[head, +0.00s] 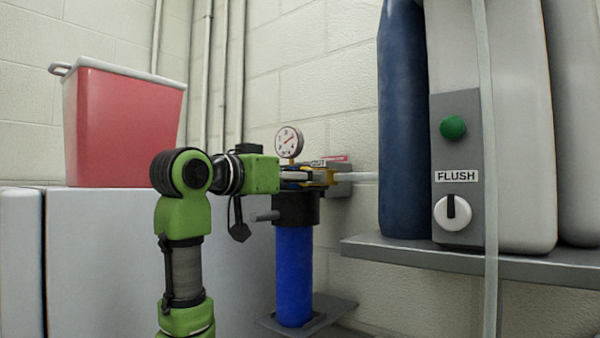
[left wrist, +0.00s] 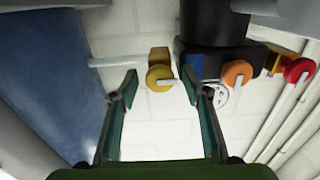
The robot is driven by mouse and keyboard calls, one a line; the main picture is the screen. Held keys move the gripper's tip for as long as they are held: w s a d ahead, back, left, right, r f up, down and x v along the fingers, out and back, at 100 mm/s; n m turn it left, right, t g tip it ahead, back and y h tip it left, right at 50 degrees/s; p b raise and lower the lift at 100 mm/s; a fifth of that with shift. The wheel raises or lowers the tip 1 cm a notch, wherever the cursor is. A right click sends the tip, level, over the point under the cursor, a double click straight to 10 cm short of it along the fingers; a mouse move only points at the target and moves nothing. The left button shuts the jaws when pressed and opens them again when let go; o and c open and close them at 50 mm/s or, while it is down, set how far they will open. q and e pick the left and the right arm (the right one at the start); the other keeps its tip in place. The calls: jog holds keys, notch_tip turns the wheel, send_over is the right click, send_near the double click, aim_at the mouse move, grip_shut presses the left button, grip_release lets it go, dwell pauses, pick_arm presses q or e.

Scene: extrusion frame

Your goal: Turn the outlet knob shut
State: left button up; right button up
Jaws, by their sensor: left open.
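My left gripper (head: 302,177) reaches in from the left at the filter head (head: 297,207), above the blue filter housing (head: 295,275). In the left wrist view my left gripper (left wrist: 160,78) is open. A yellow knob (left wrist: 159,77) with a pale handle bar lies between the fingertips in that view, with a gap to each finger; its depth relative to them is hard to tell. An orange knob (left wrist: 236,73) and a red knob (left wrist: 299,70) sit to the right there. In the head view the yellow valve (head: 327,177) is partly hidden by the gripper. My right gripper is not in view.
A pressure gauge (head: 289,142) stands just above the gripper. A white pipe (head: 357,176) runs right towards the blue tank (head: 403,120). A grey shelf (head: 400,252) carries the tanks and a FLUSH panel (head: 457,200). A red bin (head: 125,128) stands at left.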

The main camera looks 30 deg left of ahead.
pick_arm(q)
jog(key=shift+w+f, duration=0.1)
jog(key=shift+w, duration=0.05)
jog(key=shift+c, duration=0.3)
jog(key=c, duration=1)
jog(key=shift+m, duration=0.4)
jog(key=shift+a+m+p, duration=0.1)
jog(key=shift+m+p, duration=4.35)
jog(key=shift+m, duration=4.15)
